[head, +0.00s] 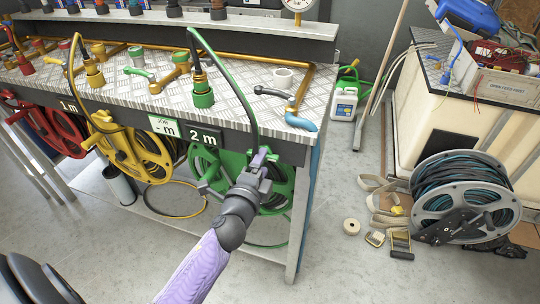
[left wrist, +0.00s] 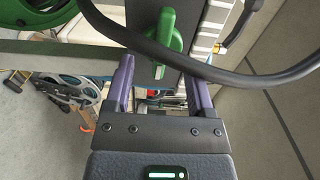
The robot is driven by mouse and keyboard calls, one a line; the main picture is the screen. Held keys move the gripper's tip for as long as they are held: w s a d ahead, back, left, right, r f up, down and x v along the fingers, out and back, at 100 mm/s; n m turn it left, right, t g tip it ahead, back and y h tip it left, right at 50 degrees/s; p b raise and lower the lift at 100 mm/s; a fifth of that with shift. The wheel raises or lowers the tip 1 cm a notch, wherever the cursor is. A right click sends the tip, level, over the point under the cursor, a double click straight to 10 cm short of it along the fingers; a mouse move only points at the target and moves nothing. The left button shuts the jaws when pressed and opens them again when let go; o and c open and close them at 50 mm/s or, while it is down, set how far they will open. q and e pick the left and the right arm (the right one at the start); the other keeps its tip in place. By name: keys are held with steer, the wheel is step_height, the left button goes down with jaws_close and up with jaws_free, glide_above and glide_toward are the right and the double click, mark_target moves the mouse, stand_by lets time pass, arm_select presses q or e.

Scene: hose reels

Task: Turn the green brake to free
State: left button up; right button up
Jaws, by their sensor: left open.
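A green knob, apparently the green brake (left wrist: 168,32), shows at the top of the left wrist view on a dark panel. Part of a pale marking lies at its lower end. I cannot tell its setting. The green reel (head: 206,160) hangs under the bench at the "2 m" sign (head: 203,138). My left gripper (head: 262,157) is in front of this reel and the bench's front edge, hiding part of both. In the left wrist view its purple fingers (left wrist: 160,80) are apart with nothing held, and the knob is beyond their tips. My right gripper is not in view.
The yellow reel (head: 133,150) is to the left. A grey reel (head: 468,197) stands on the floor at right.

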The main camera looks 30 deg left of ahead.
arm_select(q)
steer(key=shift+x, duration=1.6)
